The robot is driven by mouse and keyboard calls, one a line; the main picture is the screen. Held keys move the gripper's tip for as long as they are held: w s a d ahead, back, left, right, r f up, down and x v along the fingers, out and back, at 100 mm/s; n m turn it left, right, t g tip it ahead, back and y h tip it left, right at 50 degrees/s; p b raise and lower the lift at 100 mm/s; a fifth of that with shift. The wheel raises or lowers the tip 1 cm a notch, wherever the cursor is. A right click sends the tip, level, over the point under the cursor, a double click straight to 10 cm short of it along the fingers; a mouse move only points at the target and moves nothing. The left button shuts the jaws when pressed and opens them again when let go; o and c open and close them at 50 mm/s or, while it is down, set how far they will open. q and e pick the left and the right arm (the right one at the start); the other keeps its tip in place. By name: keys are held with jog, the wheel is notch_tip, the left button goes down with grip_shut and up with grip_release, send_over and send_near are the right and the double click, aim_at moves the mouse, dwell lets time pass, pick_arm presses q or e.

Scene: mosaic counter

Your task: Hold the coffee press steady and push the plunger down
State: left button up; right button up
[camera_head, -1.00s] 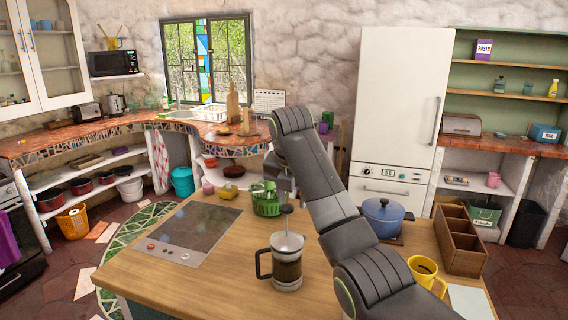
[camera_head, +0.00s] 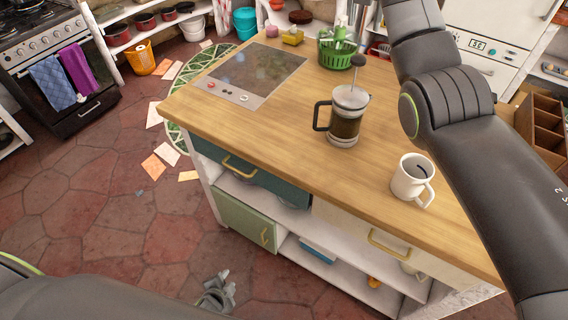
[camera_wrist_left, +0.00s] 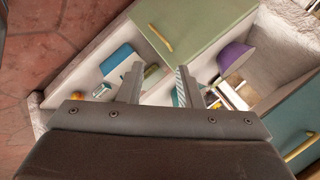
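The coffee press (camera_head: 346,121) stands upright on the wooden counter, dark liquid inside, black handle to the left. Its plunger rod is raised, with a dark knob (camera_head: 358,61) on top. My left gripper (camera_head: 218,292) is low in front of the counter, below the counter top and away from the press. The left wrist view shows its two fingers (camera_wrist_left: 158,82) apart with nothing between them.
A white mug (camera_head: 412,180) stands right of the press near the front edge of the counter (camera_head: 270,130). A green basket (camera_head: 337,55) is behind the press, a cooktop (camera_head: 256,72) to the left. My right arm covers the counter's right side. Open shelves and a green cabinet door (camera_wrist_left: 190,25) face my left gripper.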

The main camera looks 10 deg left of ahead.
aim_at(314, 126)
pick_arm(q)
jog(key=w+d+r+m+t+h, duration=0.1)
jog(key=w+d+r+m+t, duration=0.1)
jog(key=w+r+m, duration=0.4)
jog(key=w+d+r+m+t+h, duration=0.2)
jog(key=w+d+r+m, duration=0.3)
jog(key=r, duration=0.8)
jog(key=w+d+r+m+t+h, duration=0.2)
jog(key=w+d+r+m+t, duration=0.2)
jog(key=w+r+m, duration=0.4)
jog(key=shift+w+d+r+m, duration=0.1)
jog(key=shift+w+r+m, duration=0.1)
jog(key=shift+r+m, duration=0.8)
notch_tip(314, 126, up, 8)
jog(key=w+d+m+h, duration=0.1)
jog(key=w+d+m, duration=0.1)
jog(key=m, duration=0.5)
jog(key=shift+t, duration=0.4)
jog(key=x, duration=1.7)
jog(key=shift+w+f, duration=0.1)
jog(key=shift+w, duration=0.15)
grip_shut()
